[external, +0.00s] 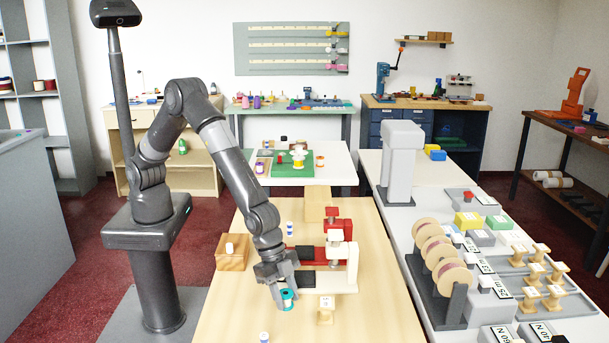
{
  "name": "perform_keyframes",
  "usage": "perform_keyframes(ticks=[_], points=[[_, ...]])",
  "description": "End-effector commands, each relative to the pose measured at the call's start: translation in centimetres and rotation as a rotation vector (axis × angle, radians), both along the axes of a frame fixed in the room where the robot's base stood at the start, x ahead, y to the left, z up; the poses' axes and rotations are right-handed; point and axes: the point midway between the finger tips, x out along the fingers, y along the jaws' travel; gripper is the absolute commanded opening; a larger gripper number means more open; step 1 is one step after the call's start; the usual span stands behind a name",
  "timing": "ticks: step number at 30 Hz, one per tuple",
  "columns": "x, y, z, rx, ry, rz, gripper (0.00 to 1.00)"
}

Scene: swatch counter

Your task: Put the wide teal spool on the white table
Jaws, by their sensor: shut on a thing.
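A white table (338,179) stands farther back, beyond the wooden table. It bears a green mat, a tray and several small spools and pots.
A wooden block (231,252) is at left. A pale counter (402,262) along the right carries several spools and boxes. The front left wood is mostly clear.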

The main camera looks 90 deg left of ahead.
Motion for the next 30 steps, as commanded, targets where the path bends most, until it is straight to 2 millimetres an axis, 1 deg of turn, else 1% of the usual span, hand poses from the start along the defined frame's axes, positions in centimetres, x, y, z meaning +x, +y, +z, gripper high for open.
perform_keyframes(ticks=[6,10,14,17,18,20,27,30], points=[[0.0,0.0,0.1,-0.001,-0.001,0.0,0.1],[0.0,0.0,0.6,-0.001,-0.001,0.0,0.1],[0.1,0.0,2.0,-0.002,-0.002,0.0,0.1],[0.1,0.0,3.9,-0.003,-0.003,0.0,0.1],[-0.3,-0.3,4.6,-0.003,-0.003,-0.003,0.1],[-1.9,-0.8,5.3,0.0,-0.002,-0.006,0.1],[-6.9,-2.6,8.5,-0.001,-0.002,-0.005,0.1],[-8.5,-3.3,9.5,-0.001,-0.002,-0.005,0.1]])
